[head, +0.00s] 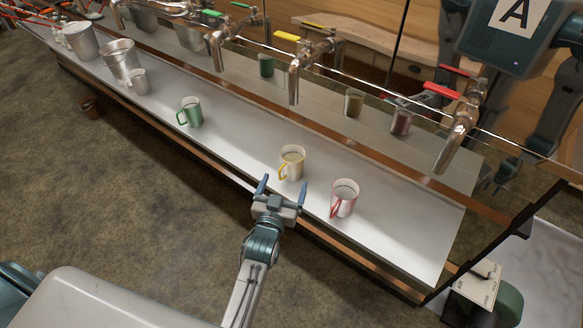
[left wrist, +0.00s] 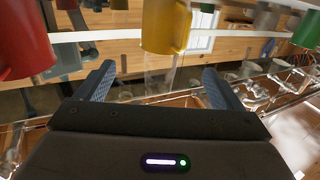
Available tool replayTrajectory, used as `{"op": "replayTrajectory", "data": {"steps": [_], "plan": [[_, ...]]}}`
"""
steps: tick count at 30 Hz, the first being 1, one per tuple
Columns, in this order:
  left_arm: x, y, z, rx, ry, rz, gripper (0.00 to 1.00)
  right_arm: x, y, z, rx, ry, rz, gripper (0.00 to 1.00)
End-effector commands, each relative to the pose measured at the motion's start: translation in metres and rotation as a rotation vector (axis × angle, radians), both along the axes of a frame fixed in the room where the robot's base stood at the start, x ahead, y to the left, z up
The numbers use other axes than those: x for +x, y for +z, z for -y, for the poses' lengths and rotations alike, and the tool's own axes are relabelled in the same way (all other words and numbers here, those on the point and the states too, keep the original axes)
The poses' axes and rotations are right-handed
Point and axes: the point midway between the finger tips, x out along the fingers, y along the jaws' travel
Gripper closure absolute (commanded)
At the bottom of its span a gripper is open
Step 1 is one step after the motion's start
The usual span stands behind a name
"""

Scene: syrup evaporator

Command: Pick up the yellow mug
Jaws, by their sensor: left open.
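The yellow mug (head: 291,162), pale-bodied with a yellow handle in the head view, stands upright on the long metal counter (head: 240,143). Its handle faces the lower left. In the left wrist view, the yellow mug (left wrist: 165,25) shows at the top, beyond and between the fingers and partly cut off by the frame. My left gripper (head: 283,187) is open and empty, just in front of the mug at the counter's near edge. It also shows in the left wrist view (left wrist: 158,70), fingers wide apart. I see no contact with the mug. My right gripper is not in view.
A red-handled mug (head: 345,197) stands close to the right of the yellow one. A green mug (head: 190,111) is further left, then a white mug (head: 138,82) and metal buckets (head: 121,59). Taps with coloured levers (head: 293,80) hang over the counter's back.

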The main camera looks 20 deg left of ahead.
Motion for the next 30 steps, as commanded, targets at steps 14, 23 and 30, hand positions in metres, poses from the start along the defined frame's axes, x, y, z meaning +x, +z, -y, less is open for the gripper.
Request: {"op": "replayTrajectory", "data": {"steps": [14, 23, 30], "plan": [[0.055, -0.001, -0.004, 0.001, 0.000, 0.002, 0.12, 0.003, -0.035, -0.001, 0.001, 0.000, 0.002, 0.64], [0.094, 0.002, -0.008, 0.001, -0.002, 0.001, 0.12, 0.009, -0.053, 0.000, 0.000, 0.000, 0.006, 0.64], [0.100, 0.004, -0.009, 0.001, -0.002, -0.001, 0.12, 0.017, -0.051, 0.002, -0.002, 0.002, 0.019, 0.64]]}}
